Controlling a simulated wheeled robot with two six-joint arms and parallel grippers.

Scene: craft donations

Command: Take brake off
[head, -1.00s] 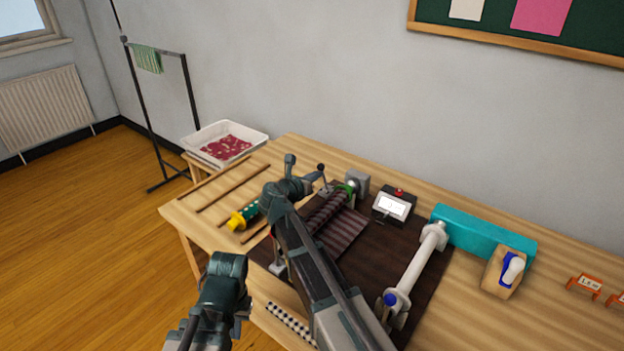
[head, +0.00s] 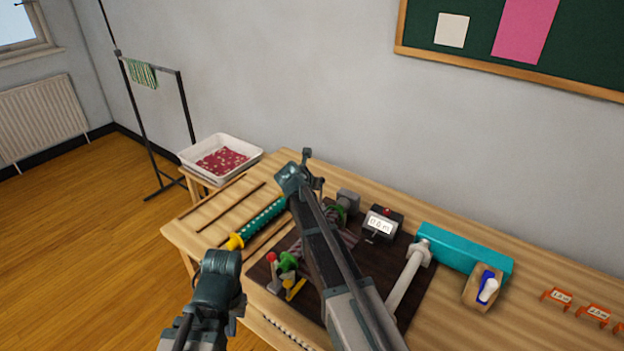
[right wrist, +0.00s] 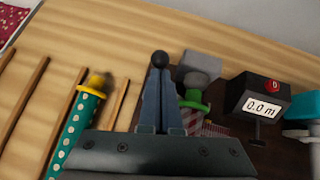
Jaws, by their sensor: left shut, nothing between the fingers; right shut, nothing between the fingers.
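A dark-brown machine board (head: 330,275) lies on the table. At its near left stand a red-balled lever (head: 272,258), a green knob (head: 288,260) and a yellow piece (head: 295,289); none is marked as the brake. My right arm reaches over the board to its far left corner. In the right wrist view my right gripper (right wrist: 160,76) is shut and empty. A black ball (right wrist: 160,59) shows right at its fingertips; I cannot tell if they touch. A green part (right wrist: 194,92) is just right of it. My left gripper (head: 238,308) is shut and empty, low before the table's front edge.
A grey block (right wrist: 199,68) and a meter reading 0.0 m (head: 381,223) stand at the back. A teal roller with yellow ends (head: 262,222) lies left. A white roller (head: 408,275), teal box (head: 465,250) and orange tags (head: 557,298) are right.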

